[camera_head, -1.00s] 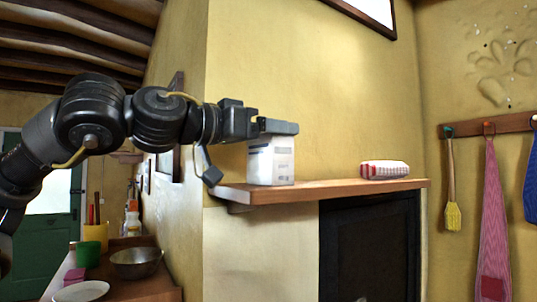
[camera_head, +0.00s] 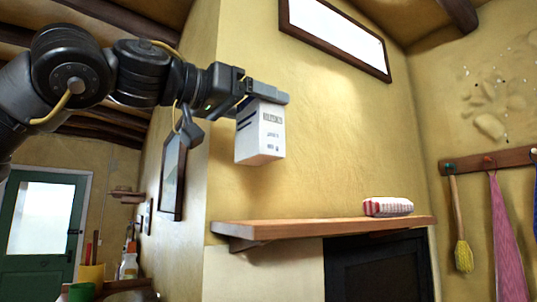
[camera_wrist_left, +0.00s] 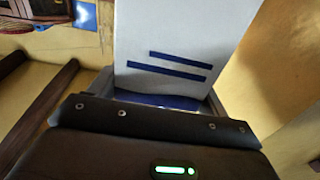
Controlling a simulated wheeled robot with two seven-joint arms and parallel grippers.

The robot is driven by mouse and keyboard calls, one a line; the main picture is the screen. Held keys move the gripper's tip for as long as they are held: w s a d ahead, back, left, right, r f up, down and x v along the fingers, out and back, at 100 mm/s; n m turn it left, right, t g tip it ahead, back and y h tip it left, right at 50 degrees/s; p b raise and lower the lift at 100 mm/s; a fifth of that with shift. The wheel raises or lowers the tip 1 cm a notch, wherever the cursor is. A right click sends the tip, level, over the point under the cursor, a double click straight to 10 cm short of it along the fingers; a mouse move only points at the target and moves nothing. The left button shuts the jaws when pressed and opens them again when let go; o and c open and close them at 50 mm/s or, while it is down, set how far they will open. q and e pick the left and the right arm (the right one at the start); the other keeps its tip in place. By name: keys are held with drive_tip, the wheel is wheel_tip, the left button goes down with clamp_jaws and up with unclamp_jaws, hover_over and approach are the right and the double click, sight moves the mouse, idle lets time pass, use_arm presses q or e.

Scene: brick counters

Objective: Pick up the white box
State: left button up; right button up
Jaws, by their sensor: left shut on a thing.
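The white box (camera_head: 260,135) has dark printed text and dark blue stripes. It hangs clear above the wooden shelf (camera_head: 320,227), slightly tilted. My left gripper (camera_head: 264,96) is shut on the upper part of the box. In the left wrist view the box (camera_wrist_left: 185,40) fills the upper middle, with two blue stripes and a dark blue band near the gripper. One gripper finger shows at the top right of the box in the head view. My right gripper is not in view.
A red and white patterned packet (camera_head: 388,207) lies on the right end of the shelf. A dark opening (camera_head: 378,268) is below the shelf. A framed panel (camera_head: 335,38) hangs above. Hooks hold a brush (camera_head: 462,255) and a pink cloth (camera_head: 507,245) at the right.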

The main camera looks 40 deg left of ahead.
use_arm(q)
drive_tip(key=s+d+r+b, duration=0.1)
drive_tip(key=s+d+r, duration=0.1)
drive_tip(key=s, duration=0.5)
drive_tip(key=shift+d+r, duration=0.25)
drive_tip(key=shift+r, duration=0.35)
drive_tip(key=shift+a, duration=0.15)
